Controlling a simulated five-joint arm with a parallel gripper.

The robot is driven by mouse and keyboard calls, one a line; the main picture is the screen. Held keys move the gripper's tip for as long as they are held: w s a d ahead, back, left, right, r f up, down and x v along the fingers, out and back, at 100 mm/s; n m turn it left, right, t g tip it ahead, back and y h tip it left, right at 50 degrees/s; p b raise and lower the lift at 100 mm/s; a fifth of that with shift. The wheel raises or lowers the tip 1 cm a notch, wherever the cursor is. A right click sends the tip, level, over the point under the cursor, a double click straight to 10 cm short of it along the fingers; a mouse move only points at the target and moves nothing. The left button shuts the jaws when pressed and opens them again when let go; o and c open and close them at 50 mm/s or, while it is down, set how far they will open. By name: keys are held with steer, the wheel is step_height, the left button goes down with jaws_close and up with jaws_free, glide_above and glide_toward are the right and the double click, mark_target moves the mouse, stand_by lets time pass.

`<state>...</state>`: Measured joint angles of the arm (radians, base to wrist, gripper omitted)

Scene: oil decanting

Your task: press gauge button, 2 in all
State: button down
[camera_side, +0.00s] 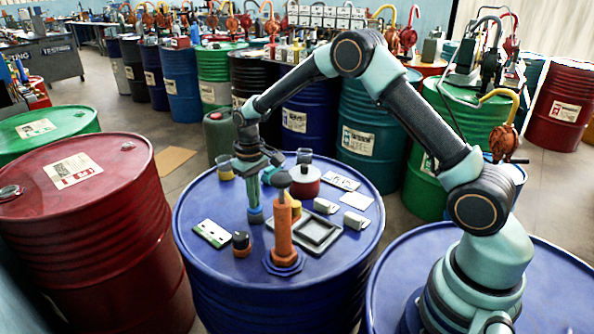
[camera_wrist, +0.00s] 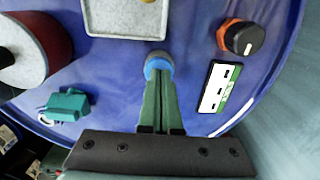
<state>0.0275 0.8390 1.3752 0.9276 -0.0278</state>
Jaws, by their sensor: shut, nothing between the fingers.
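My gripper (camera_side: 254,204) is shut and empty, pointing down at the blue drum top. Its fingertips also show in the wrist view (camera_wrist: 159,84). They are right at a small round blue piece (camera_side: 255,215), which shows just beyond the tips in the wrist view (camera_wrist: 158,63). I cannot tell whether they touch it or whether it is pressed. A black knob on an orange base (camera_side: 241,242) stands to the left of the blue piece in the side view and at upper right in the wrist view (camera_wrist: 241,38). I cannot tell for sure which part is the gauge button.
A white and green card (camera_side: 213,233) lies near the black knob. An orange upright tool (camera_side: 283,238) on a blue foot stands close to my gripper. A grey tray (camera_side: 335,241), a red cylinder (camera_side: 305,187) and small white blocks crowd the right of the drum top (camera_side: 215,265).

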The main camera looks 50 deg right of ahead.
steer(key=shift+f, duration=0.1)
steer(key=shift+s+f, duration=0.1)
steer(key=shift+f, duration=0.9)
step_height(320, 180, up, 15)
steer(key=shift+w, duration=0.4)
steer(key=shift+r, duration=0.1)
